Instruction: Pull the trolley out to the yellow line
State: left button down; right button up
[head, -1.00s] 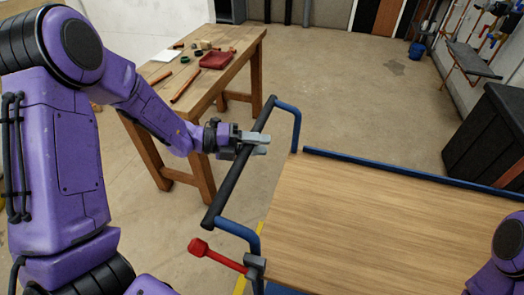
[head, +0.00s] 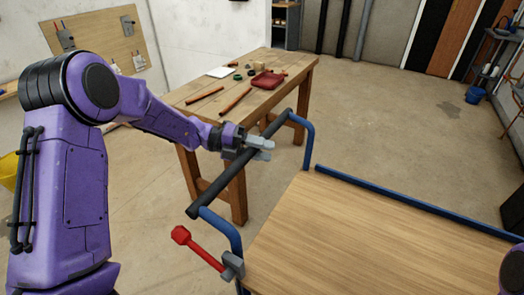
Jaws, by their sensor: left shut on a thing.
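The trolley has a flat wooden deck (head: 370,240), a blue tube frame and a black handle bar (head: 240,165) at its left end. My left gripper (head: 262,148) is shut on the handle bar, towards its far end. A red-knobbed lever (head: 200,248) sticks out from a grey bracket at the trolley's near left corner. The trolley's wheels are hidden. The yellow line does not show in the head view now. My right gripper is out of view; only a bit of my right arm shows at the lower right.
A wooden workbench (head: 262,62) with copper pipes and a red tray (head: 267,80) stands just behind the handle. A yellow bucket (head: 8,172) is at the left edge. A dark box (head: 513,212) is at the right. Open floor (head: 400,125) lies beyond the trolley.

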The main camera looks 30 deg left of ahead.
pick_arm(q)
jog(key=c, duration=0.9)
grip_release()
jog(key=shift+a, duration=0.15)
jog(key=shift+o, duration=0.3)
jog(key=shift+a, duration=0.2)
jog(key=b+v, duration=0.2)
jog(key=v, duration=0.8)
jog(key=shift+a, duration=0.25)
jog(key=shift+s, duration=0.1)
